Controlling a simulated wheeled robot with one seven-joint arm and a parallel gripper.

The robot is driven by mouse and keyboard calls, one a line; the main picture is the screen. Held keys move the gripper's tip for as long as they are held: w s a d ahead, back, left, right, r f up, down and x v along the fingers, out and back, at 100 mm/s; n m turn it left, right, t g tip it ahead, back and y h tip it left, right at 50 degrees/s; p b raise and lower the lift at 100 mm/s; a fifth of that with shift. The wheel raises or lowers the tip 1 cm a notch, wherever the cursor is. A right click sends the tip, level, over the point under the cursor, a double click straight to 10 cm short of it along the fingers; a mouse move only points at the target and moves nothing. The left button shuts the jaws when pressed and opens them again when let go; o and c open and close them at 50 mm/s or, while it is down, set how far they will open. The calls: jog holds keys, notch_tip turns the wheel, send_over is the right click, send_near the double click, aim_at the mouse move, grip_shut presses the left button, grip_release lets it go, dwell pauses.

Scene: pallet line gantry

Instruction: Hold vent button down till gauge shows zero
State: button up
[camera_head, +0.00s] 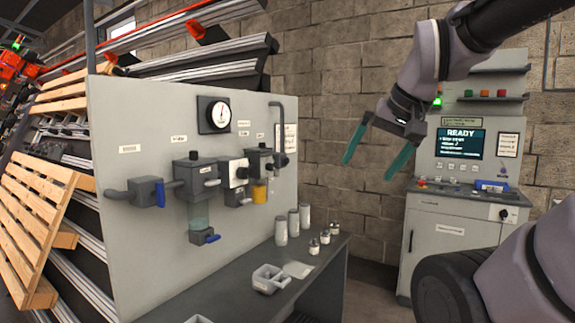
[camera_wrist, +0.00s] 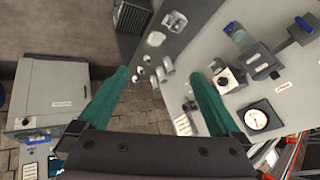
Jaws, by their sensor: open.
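The round gauge (camera_head: 214,115) has a white face in a black square frame, high on the grey panel (camera_head: 130,105). It also shows in the wrist view (camera_wrist: 257,118). Its needle and a little red show, but its reading is too small to tell. Below it a white box with a dark round knob (camera_head: 235,173) sits among the grey units. I cannot tell whether this knob is the vent button; no label is readable. My gripper (camera_head: 368,170) is open, its two teal fingers wide apart and empty, in the air right of the panel and touching nothing.
Blue-handled valves (camera_head: 160,193) and bowls stick out from the panel. Grey cylinders (camera_head: 281,229), small jars and a tray (camera_head: 267,278) stand on the dark bench (camera_head: 240,295) below. A control cabinet (camera_head: 450,232) with a READY screen stands at right. Air between gripper and panel looks clear.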

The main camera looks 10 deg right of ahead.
grip_shut()
dwell(0.3)
dwell(1.6)
